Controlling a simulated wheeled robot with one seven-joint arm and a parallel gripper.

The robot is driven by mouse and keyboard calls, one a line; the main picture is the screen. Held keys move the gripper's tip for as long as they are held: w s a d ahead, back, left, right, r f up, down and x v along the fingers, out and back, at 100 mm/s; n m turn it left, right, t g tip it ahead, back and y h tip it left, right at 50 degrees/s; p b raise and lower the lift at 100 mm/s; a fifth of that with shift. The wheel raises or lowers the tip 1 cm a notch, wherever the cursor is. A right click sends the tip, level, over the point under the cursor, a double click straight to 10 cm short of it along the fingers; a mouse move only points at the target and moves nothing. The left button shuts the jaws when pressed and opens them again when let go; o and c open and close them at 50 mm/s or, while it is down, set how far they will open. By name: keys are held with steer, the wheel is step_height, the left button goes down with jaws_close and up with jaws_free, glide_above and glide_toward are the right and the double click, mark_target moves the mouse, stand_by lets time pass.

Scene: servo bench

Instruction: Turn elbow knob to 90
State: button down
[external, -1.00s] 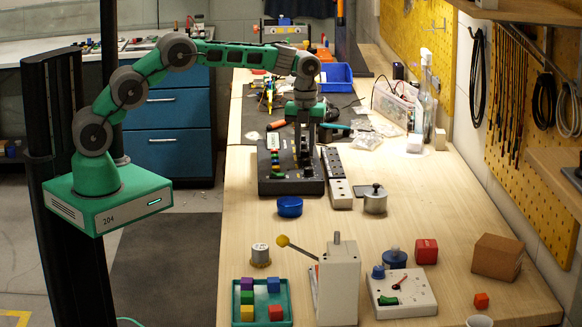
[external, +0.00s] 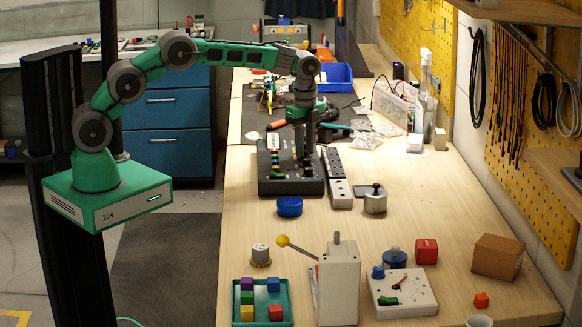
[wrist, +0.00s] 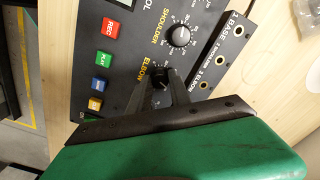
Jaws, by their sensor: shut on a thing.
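The black control box (external: 290,187) sits on the bench, with its panel (wrist: 128,48) filling the upper middle of the wrist view. My gripper (external: 306,158) points straight down over the box. In the wrist view, my gripper (wrist: 160,80) has its two dark fingers on either side of the black elbow knob (wrist: 160,75), next to the yellow ELBOW label, and is shut on it. The fingers and the hand hide part of the knob and its scale, so I cannot read its angle. The shoulder knob (wrist: 179,37) is uncovered, with a numbered scale around it.
A red REC button (wrist: 110,28), a green button (wrist: 102,58) and others line the panel. A black strip with holes (wrist: 221,60) lies beside the box.

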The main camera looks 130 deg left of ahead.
steer(key=shift+n, duration=1.9)
steer(key=c, duration=1.2)
jaws_free()
step_height(320, 180, up, 8)
steer(key=shift+f+b, duration=0.1)
steer(key=shift+b, duration=0.45)
